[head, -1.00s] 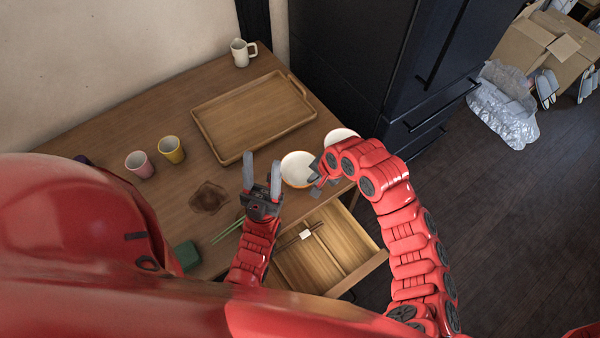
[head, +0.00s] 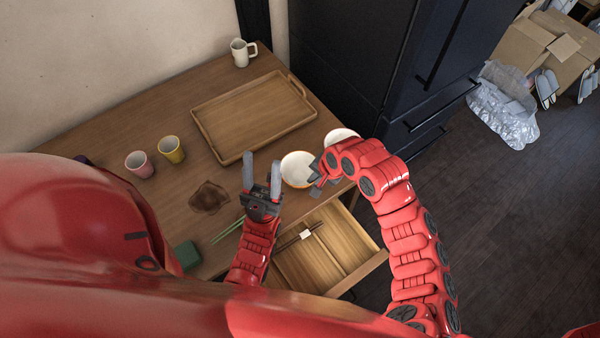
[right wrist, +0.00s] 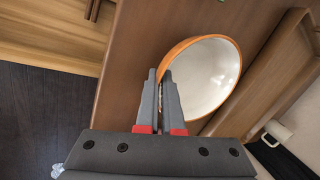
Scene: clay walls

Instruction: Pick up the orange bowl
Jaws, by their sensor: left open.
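The orange bowl (head: 296,168), white inside with an orange rim and outside, is at the table's front edge, below the tray. It also shows in the right wrist view (right wrist: 214,80). My right gripper (head: 318,180) is at the bowl's right side. In the right wrist view its fingers (right wrist: 160,74) are close together with the bowl's rim between the tips, shut on it. I cannot tell whether the bowl is clear of the table. My left gripper (head: 261,172) is open and empty, pointing up, left of the bowl.
A wooden tray (head: 205,128) lies behind the bowl. Another white bowl (head: 342,136) stands to the right, partly behind my right arm. A pink cup (head: 140,164), yellow cup (head: 171,150) and white mug (head: 242,52) stand on the table. An open drawer (head: 345,235) juts out in front.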

